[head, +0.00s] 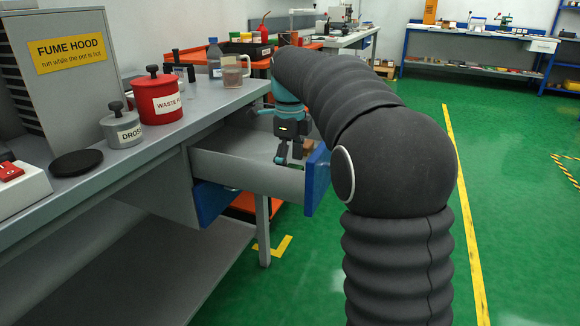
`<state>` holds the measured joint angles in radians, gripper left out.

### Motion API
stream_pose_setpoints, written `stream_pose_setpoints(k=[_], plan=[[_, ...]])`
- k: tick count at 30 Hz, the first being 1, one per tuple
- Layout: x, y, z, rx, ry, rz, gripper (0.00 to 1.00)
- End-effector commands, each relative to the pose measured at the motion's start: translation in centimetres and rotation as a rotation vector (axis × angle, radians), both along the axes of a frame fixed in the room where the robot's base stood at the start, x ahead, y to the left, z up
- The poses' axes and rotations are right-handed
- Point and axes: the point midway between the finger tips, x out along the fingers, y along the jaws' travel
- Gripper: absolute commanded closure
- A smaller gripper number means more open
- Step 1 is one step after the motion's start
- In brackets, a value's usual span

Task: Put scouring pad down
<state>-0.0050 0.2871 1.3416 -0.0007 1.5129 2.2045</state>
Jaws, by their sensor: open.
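My gripper (289,155) points down over the open grey drawer (235,171) with the blue front (317,180). Its dark fingers are apart, and I see nothing held between them. The fingertips are at about the height of the drawer's near wall in the picture. I cannot make out a scouring pad. The near wall hides the drawer's floor, and my arm covers part of the view to the right.
The grey bench (110,180) on the left carries a red waste can (158,103), a grey dross pot (121,128), a black disc (76,163) and a clear jug (232,75). Green floor is free at the right.

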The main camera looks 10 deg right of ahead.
Motion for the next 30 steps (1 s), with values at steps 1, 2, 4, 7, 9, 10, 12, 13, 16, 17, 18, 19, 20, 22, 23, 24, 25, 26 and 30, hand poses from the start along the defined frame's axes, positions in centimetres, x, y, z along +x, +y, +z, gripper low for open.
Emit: stream_pose_setpoints(k=[1, 2, 4, 7, 9, 10, 12, 13, 16, 17, 18, 19, 20, 22, 23, 24, 25, 26, 30], plan=[[0.0, 0.0, 1.1, 0.0, -0.002, 0.0, 0.12], [0.1, 0.0, 1.7, 0.0, -0.004, 0.0, 0.12], [0.1, 0.0, 3.1, 0.0, -0.004, 0.0, 0.12], [0.1, 0.0, 5.2, 0.0, -0.003, 0.0, 0.12], [0.1, 0.0, 6.6, 0.0, -0.003, 0.0, 0.12], [0.1, 0.0, 7.2, 0.0, -0.002, 0.0, 0.12], [0.1, 0.0, 8.3, 0.0, -0.001, 0.0, 0.12], [0.1, 0.0, 8.7, 0.0, -0.001, 0.0, 0.12], [0.1, 0.0, 9.8, 0.0, 0.0, 0.0, 0.12], [0.1, 0.0, 10.1, 0.0, -0.001, 0.0, 0.12], [0.1, 0.0, 10.4, 0.0, 0.0, 0.0, 0.12], [0.0, 0.0, 10.5, 0.0, 0.0, 0.0, 0.12], [0.0, 0.0, 10.6, 0.0, 0.001, 0.0, 0.12], [0.0, 0.0, 10.8, 0.001, 0.001, 0.0, 0.12], [0.0, 0.0, 10.8, 0.001, 0.001, 0.0, 0.12], [0.0, 0.0, 10.9, 0.001, 0.001, 0.0, 0.12], [0.0, 0.0, 10.9, 0.0, 0.0, 0.001, 0.12], [-0.1, 0.0, 10.9, 0.0, 0.0, 0.004, 0.12], [-1.4, 0.0, 11.2, -0.001, -0.022, 0.092, 0.12]])
